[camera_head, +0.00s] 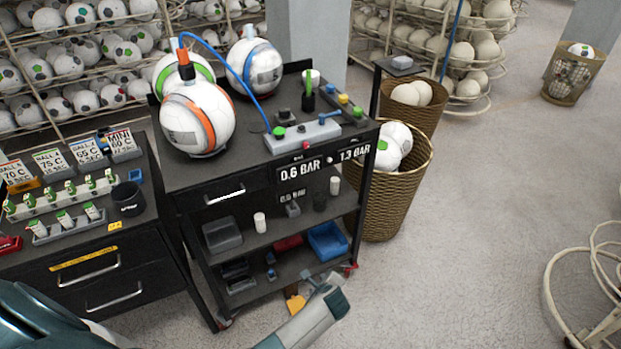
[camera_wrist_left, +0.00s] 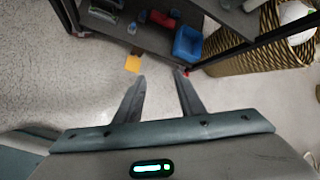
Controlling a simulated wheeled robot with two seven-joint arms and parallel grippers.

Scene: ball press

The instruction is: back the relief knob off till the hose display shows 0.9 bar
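On the cart top, a grey valve block (camera_head: 302,136) carries a green knob (camera_head: 279,132) at its left, and a small red knob (camera_head: 306,145) is on its front. I cannot tell which knob is the relief knob. Two displays are on the cart's front edge: the left display (camera_head: 299,170) reads 0.6 BAR and the right display (camera_head: 354,152) reads 1.3 BAR. Their small labels are too small to read. My left gripper (camera_head: 322,283) is low, in front of the cart's bottom shelf; in the left wrist view its fingers (camera_wrist_left: 160,74) are apart and empty. My right gripper is not in view.
A blue hose (camera_head: 240,75) runs over the cart from a ball (camera_head: 197,117) with an orange fitting. Wicker baskets (camera_head: 397,190) stand right of the cart. A blue bin (camera_head: 328,241) sits on the bottom shelf. The floor at right is mostly clear.

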